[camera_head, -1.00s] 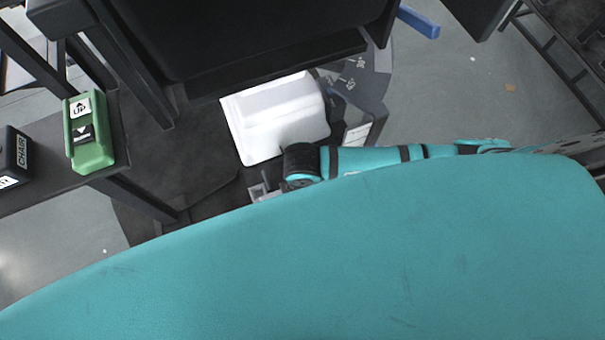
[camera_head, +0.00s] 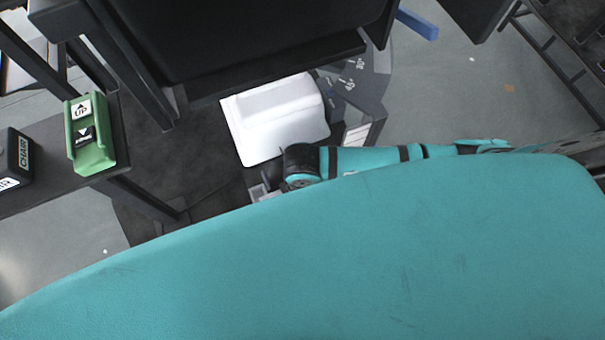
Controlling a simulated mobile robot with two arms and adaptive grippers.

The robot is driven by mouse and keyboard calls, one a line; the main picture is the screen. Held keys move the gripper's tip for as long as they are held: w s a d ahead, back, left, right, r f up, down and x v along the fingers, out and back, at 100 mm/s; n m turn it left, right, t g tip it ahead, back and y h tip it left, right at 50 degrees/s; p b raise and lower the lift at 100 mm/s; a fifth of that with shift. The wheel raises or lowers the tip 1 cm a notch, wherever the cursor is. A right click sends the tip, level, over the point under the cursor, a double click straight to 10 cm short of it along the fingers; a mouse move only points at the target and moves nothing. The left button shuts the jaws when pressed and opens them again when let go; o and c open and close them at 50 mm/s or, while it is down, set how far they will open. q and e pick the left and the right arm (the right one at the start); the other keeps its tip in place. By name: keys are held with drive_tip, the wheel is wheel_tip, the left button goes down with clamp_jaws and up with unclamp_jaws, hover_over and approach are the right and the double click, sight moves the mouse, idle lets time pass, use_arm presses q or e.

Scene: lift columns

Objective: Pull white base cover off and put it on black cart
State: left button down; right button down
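The white base cover (camera_head: 275,115) sits low in the middle of the view, under the edge of a dark machine part and on a dark base. My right arm comes in from the right, and its wrist is just below the cover's lower right corner. A small grey part of my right gripper (camera_head: 262,192) shows left of the wrist, below the cover. Its fingers are mostly hidden behind my teal body, so I cannot tell whether they touch the cover. My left gripper is not in view. No black cart can be clearly made out.
A green up/down control box (camera_head: 90,134) and a black box labelled CHAIR (camera_head: 14,158) sit on a dark frame at left. A large black panel (camera_head: 240,35) overhangs the cover. A blue handle (camera_head: 418,22) sticks out at top right. Grey floor (camera_head: 455,95) is open at right.

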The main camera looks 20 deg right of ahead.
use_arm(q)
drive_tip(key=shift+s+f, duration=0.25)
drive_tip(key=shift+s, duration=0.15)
use_arm(e)
drive_tip(key=shift+r, duration=0.15)
idle(0.5)
use_arm(q)
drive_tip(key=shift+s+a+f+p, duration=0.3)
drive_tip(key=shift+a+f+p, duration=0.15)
drive_tip(key=shift+p, duration=0.25)
use_arm(e)
drive_tip(key=shift+r, duration=0.25)
idle(1.8)
